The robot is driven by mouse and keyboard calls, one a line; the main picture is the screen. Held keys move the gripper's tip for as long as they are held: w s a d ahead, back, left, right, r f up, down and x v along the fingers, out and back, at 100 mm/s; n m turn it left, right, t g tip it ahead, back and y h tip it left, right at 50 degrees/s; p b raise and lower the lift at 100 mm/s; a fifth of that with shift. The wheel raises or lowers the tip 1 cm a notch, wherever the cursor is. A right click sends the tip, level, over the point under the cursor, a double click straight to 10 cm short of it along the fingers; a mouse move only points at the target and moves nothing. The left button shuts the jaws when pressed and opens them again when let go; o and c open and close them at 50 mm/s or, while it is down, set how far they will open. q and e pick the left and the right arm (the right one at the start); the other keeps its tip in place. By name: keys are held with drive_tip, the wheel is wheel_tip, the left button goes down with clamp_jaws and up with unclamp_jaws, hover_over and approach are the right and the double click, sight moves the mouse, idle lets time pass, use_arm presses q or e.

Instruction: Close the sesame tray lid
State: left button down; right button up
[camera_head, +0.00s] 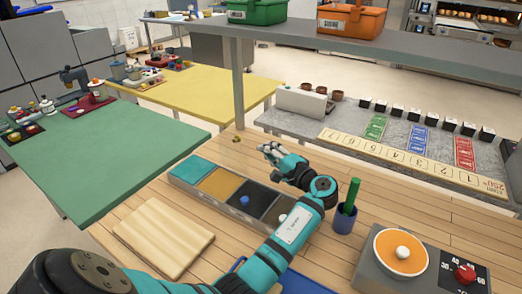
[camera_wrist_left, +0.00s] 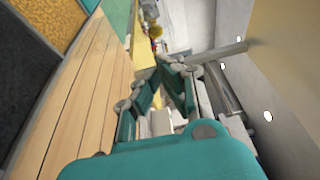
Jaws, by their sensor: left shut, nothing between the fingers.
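A long grey tray (camera_head: 178,184) with a row of compartments sits on the wooden table. One compartment shows a tan, grainy surface (camera_head: 217,183), which looks like sesame; it also shows at the top left of the left wrist view (camera_wrist_left: 45,22). Beside it are a teal section (camera_head: 193,168) and dark sections, one with a blue knob (camera_head: 244,201) and one with a white knob (camera_head: 283,218). A small brass-coloured knob (camera_head: 236,140) shows behind the tray; I cannot tell what it belongs to. My left gripper (camera_head: 268,149) is shut and empty, above the tray's far side. My right gripper is out of view.
A cutting board (camera_head: 164,236) lies left of the tray. A dark blue cup (camera_head: 344,220) with a green-handled tool stands to its right. A shelf post (camera_head: 238,85) rises behind the tray, near my gripper. A scale-like device (camera_head: 400,251) is at the front right.

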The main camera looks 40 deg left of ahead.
sight(236, 150)
use_arm(q)
drive_tip(key=p+x, duration=0.2)
drive_tip(key=x, duration=0.6)
drive_tip(key=shift+a, duration=0.35)
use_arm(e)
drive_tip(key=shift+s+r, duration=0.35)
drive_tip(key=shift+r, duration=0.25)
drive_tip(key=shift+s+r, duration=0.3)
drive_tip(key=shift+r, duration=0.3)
